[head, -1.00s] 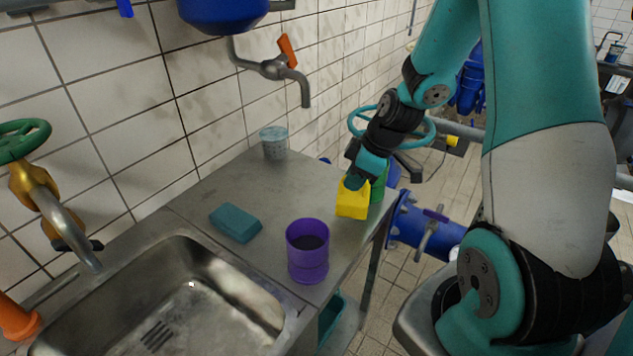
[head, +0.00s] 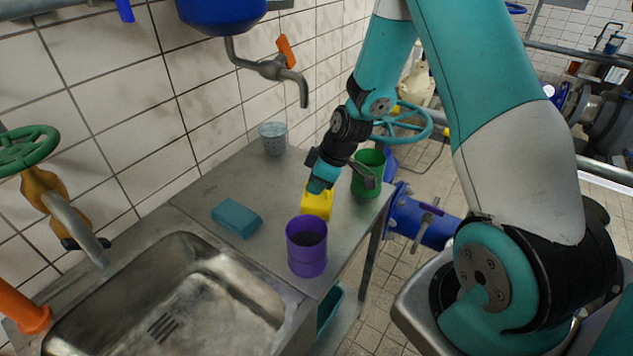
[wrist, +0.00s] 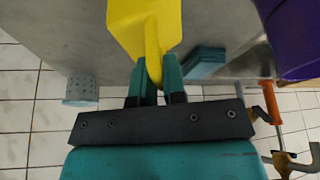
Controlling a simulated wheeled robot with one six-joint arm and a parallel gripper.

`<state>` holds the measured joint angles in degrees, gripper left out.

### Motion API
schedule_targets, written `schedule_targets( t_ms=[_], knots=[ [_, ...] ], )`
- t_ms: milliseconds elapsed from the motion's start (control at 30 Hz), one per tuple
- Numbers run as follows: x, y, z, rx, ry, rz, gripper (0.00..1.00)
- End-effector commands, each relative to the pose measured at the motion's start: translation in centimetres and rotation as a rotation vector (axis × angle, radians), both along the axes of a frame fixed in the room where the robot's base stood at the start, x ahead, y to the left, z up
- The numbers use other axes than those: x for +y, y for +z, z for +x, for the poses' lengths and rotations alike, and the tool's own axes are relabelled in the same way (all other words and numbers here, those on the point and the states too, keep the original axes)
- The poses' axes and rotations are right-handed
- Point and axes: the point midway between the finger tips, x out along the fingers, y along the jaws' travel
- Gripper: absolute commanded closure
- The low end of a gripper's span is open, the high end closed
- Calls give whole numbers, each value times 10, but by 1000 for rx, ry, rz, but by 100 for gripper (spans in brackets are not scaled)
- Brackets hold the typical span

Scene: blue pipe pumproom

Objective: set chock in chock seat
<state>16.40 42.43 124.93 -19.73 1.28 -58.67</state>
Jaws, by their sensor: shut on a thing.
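My gripper (head: 322,186) is shut on the yellow chock (head: 317,203) above the steel counter, behind the purple cup. In the wrist view, the fingers (wrist: 157,84) pinch a narrow yellow strip of the chock (wrist: 135,22), and its wider body extends past them. I cannot tell whether its underside touches the counter. I cannot pick out a chock seat for certain in either view.
The purple cup (head: 307,252) stands close in front of the chock, the green cup (head: 368,174) to its right. A teal block (head: 236,218) lies to the left. A grey cup (head: 273,138) stands by the wall. The sink (head: 290,305) is at front left.

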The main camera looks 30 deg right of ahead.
Motion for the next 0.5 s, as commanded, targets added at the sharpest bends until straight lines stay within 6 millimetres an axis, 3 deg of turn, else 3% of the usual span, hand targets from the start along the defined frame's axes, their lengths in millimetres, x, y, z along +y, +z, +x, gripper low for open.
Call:
schedule_targets(
  t_ms=[100, 133, 233, 500],
  knots=[
    [0, -4, 0, -1, 0, 1, 100],
    [0, -4, 0, 0, 0, 0, 86],
    [0, -3, 0, 0, 0, 0, 63],
    [0, -2, 0, 1, 0, 1, 63]
  ],
)
